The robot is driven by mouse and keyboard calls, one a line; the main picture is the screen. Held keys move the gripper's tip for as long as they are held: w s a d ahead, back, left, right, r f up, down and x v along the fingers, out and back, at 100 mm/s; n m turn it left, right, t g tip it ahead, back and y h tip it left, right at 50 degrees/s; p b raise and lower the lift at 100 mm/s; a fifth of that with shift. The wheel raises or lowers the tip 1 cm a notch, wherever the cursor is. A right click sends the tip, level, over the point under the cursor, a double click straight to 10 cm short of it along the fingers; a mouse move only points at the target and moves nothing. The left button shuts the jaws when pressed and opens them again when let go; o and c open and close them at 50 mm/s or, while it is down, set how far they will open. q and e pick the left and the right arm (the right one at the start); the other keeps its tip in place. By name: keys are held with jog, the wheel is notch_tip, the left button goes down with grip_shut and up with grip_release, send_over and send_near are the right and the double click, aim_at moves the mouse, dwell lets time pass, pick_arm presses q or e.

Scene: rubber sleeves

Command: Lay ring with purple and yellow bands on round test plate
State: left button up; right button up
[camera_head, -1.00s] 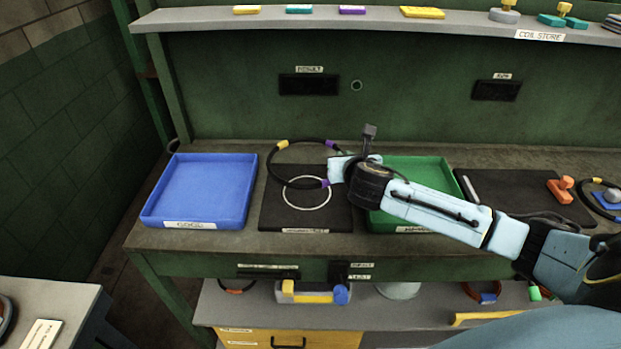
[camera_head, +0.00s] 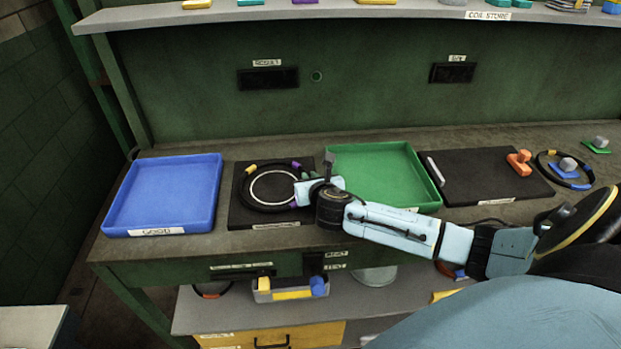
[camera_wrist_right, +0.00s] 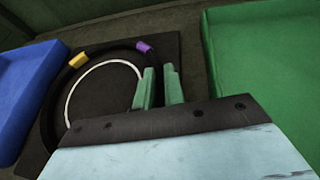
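The black ring with purple and yellow bands (camera_head: 243,179) is over the dark square test plate (camera_head: 240,217) and surrounds its pale circle (camera_head: 255,198). It looks level and low; I cannot tell whether it touches the plate. In the right wrist view the ring's yellow band (camera_wrist_right: 77,61) and a purple band (camera_wrist_right: 144,47) show left of the fingers. My right gripper (camera_head: 306,186) is at the ring's right side. In the right wrist view its green fingers (camera_wrist_right: 160,85) are close together with the ring between them. My left gripper is not in view.
A blue tray (camera_head: 112,218) stands left of the plate and a green tray (camera_head: 431,190) right of it. Farther right lie a black board (camera_head: 480,180), an orange-handled item (camera_head: 519,160) and another banded ring (camera_head: 541,160). A shelf (camera_head: 400,12) runs along the back.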

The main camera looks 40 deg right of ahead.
jog(key=o, duration=0.4)
jog(key=p+v, duration=0.1)
jog(key=v, duration=1.1)
jog(key=shift+a, duration=0.1)
